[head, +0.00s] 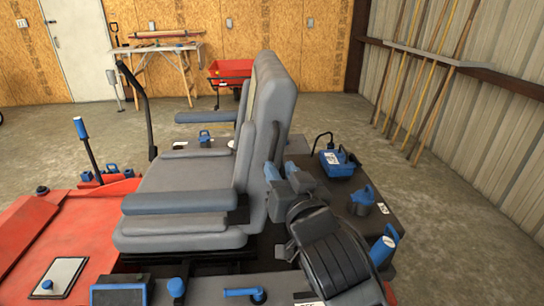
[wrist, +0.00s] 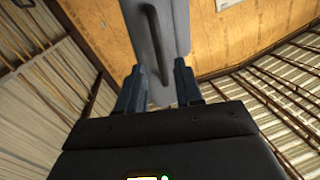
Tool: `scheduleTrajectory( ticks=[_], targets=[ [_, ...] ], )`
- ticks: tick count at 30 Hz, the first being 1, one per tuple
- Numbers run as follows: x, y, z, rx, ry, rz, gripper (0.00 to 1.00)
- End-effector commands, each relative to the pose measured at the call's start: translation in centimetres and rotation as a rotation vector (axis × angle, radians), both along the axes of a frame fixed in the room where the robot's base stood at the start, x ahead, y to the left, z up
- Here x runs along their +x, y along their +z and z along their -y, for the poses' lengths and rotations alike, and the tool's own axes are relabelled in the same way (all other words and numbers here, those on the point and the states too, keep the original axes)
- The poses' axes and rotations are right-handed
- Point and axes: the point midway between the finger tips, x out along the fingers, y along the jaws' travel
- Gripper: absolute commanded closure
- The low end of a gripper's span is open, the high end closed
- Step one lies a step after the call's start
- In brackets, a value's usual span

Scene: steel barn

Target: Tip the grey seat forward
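The grey seat (head: 185,175) is upright on the red machine in the head view, its backrest (head: 270,105) standing to the right of the cushion and its armrests low. My gripper (head: 282,176) is just behind the lower part of the backrest. In the wrist view my gripper (wrist: 158,82) has its two blue-grey fingers apart. A grey part of the seat (wrist: 165,30) with a dark bar (wrist: 154,40) on it shows between and beyond the fingers. I cannot tell whether the fingers touch the seat.
A blue-topped battery-like box (head: 337,163) and a blue cap (head: 362,200) are on the deck behind the seat. A blue-gripped lever (head: 85,140) stands at the left. A workbench (head: 158,52) and red cart (head: 230,70) are at the back. The floor at right is clear.

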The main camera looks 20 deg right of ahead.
Motion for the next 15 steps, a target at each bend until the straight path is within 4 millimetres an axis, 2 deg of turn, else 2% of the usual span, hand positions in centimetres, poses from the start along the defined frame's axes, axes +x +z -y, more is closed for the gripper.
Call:
scheduleTrajectory(
  ticks=[9,15],
  targets=[
    [4.8,0.2,0.6,0.001,0.000,0.002,0.65],
    [6.5,0.1,0.8,0.000,0.000,0.002,0.65]
  ],
)
